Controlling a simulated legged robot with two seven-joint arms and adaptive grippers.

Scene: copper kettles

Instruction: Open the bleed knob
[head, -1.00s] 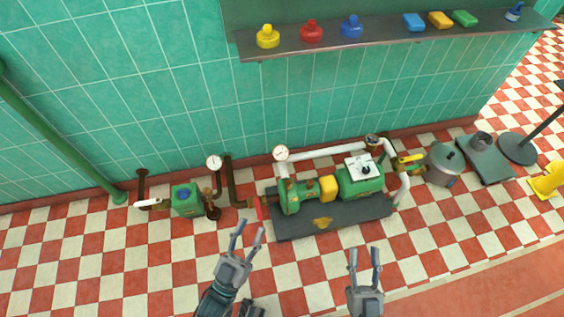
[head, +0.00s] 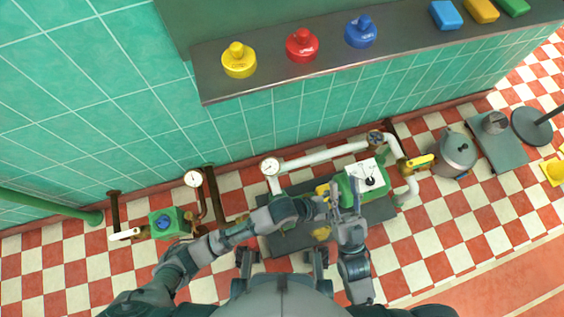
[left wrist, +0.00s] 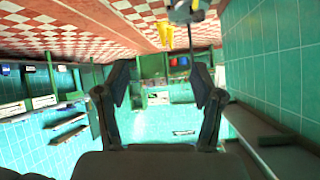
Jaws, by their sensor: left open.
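The green pump (head: 347,191) stands on a dark base plate on the floor, with a white plate (head: 362,172) and a small black knob (head: 370,181) on top. I cannot tell for sure which part is the bleed knob. A dark round fitting (head: 375,138) sits on the white pipe. My left gripper (head: 327,207) reaches in from the left over the pump and hides much of it. In the left wrist view its two fingers (left wrist: 160,76) stand apart with nothing between them. My right gripper (head: 346,188) is close beside it, fingers apart, pointing up the picture.
White pipe (head: 325,155) and a gauge (head: 270,167) lie behind the pump. A green box with a blue cap (head: 163,222) and another gauge (head: 193,179) are at left. A grey pot (head: 456,152) stands at right. A shelf (head: 285,79) holds coloured bottles.

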